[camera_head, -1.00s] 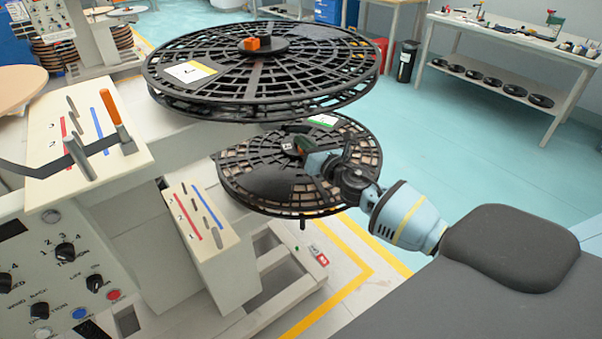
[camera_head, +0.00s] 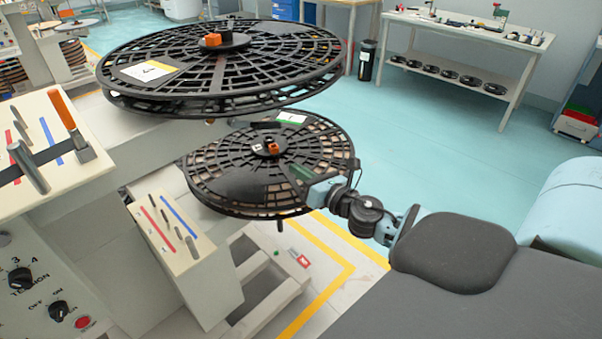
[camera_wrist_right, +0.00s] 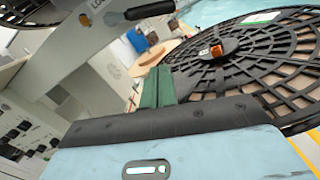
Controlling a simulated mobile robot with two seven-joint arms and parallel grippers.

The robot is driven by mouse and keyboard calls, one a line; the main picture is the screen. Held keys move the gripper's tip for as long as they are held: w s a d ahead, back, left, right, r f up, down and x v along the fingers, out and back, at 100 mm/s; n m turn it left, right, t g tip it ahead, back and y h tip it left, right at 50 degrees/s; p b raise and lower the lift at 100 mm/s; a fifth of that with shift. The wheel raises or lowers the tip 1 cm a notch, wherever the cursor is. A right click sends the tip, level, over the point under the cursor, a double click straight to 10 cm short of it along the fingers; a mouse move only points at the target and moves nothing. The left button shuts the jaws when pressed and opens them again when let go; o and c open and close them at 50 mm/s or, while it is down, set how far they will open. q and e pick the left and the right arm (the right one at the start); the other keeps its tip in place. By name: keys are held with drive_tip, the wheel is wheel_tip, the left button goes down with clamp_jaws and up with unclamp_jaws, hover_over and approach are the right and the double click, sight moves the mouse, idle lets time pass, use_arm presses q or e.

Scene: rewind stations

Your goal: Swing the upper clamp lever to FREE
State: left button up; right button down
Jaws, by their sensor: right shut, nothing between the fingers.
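A black lever handle (camera_wrist_right: 150,10) shows at the top of the right wrist view, beside a pale bracket marked LOCK (camera_wrist_right: 97,5). In the head view, a dark handle (camera_head: 266,125) shows below the upper reel (camera_head: 290,62); this looks like the same lever. My right gripper (camera_head: 302,173) is over the right part of the lower reel (camera_head: 230,165), apart from the lever. Its green fingers (camera_wrist_right: 157,88) are together and empty in the wrist view. My left gripper is out of view.
Orange hub pieces sit on the upper reel (camera_head: 211,40) and lower reel (camera_head: 273,148). A sloped panel with slots (camera_head: 165,225) stands left of the lower reel. A control panel with knobs (camera_head: 35,290) is at the lower left. The teal floor (camera_head: 440,140) is clear.

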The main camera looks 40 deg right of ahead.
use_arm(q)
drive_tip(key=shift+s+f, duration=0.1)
use_arm(e)
drive_tip(key=shift+s, duration=0.25)
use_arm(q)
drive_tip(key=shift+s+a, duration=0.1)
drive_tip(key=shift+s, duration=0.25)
